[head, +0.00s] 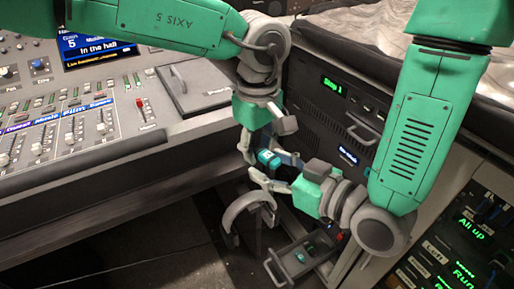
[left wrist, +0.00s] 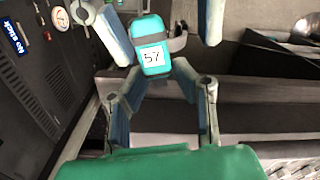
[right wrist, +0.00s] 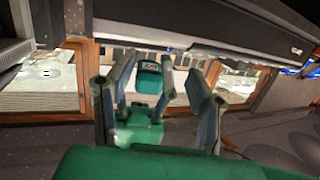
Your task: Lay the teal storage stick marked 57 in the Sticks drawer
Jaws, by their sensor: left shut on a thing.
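The teal stick (head: 268,158), with a dark band and a white label reading 57 in the left wrist view (left wrist: 152,54), is held in the air. My left gripper (head: 267,152) is shut on it from above. My right gripper (head: 262,176) reaches in from the right, open, with its fingers spread on either side of the stick. In the right wrist view the stick (right wrist: 148,78) shows between these fingers; contact with them cannot be told. An open drawer (head: 283,264) lies low below the grippers, with teal items inside; I cannot read its label.
Grey headphones (head: 236,212) hang left of the drawer. A dark rack (head: 310,112) with a handle and green display stands behind the grippers. The lighting desk (head: 110,120) with faders fills the left. A panel with green lit labels (head: 450,250) is at lower right.

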